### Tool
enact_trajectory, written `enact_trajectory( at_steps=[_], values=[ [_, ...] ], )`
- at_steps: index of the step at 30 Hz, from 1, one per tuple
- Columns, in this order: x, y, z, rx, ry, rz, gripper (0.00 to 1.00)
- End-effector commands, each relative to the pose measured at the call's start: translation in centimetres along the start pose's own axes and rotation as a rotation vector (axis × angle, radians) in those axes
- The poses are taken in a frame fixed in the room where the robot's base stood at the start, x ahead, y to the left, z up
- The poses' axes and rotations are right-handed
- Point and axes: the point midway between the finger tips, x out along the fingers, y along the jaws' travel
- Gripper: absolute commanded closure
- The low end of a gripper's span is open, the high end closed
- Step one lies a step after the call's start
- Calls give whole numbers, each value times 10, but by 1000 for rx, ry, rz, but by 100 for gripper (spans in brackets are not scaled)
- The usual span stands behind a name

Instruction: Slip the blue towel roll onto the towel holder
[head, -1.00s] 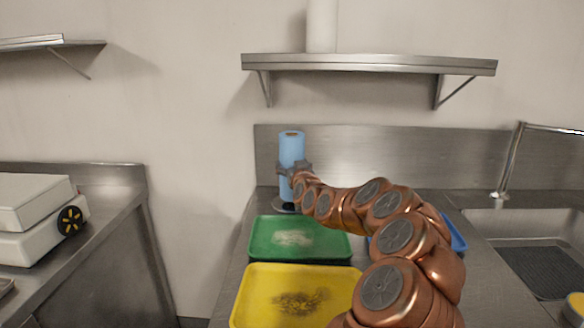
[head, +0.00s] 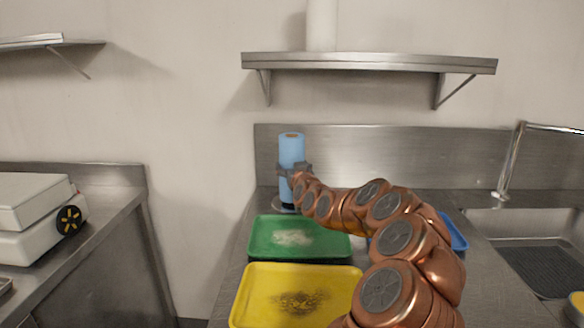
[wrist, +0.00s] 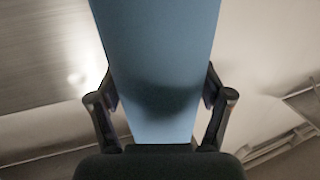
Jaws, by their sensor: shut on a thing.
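The blue towel roll (head: 291,150) stands upright at the back of the steel counter, near the backsplash. My gripper (head: 294,170) is shut on it around its middle. In the wrist view the roll (wrist: 158,60) fills the space between the two fingers of my gripper (wrist: 160,100). The towel holder shows only as a round base (head: 279,206) under the roll, with a dark part at its middle. A brownish spot shows in the roll's top; I cannot tell whether it is the core or a post. The rest of the holder is hidden.
A green tray (head: 265,237) and a yellow tray (head: 250,290) lie in front of the roll. A blue tray (head: 458,235) is partly hidden behind my arm. A wall shelf (head: 370,64) hangs above. A sink (head: 530,225) with a faucet (head: 508,165) is at right.

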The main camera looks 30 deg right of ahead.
Motion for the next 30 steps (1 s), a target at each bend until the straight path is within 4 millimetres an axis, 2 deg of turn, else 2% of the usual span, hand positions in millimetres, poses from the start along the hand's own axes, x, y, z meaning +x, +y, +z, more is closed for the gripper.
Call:
enact_trajectory(
  at_steps=[18, 19, 22, 30],
  values=[
    [0, 0, 10, 0, 1, 0, 62],
    [0, 0, 10, 0, 1, 0, 20],
    [0, 0, 10, 0, 1, 0, 11],
    [0, 0, 10, 0, 0, 0, 11]
  ],
)
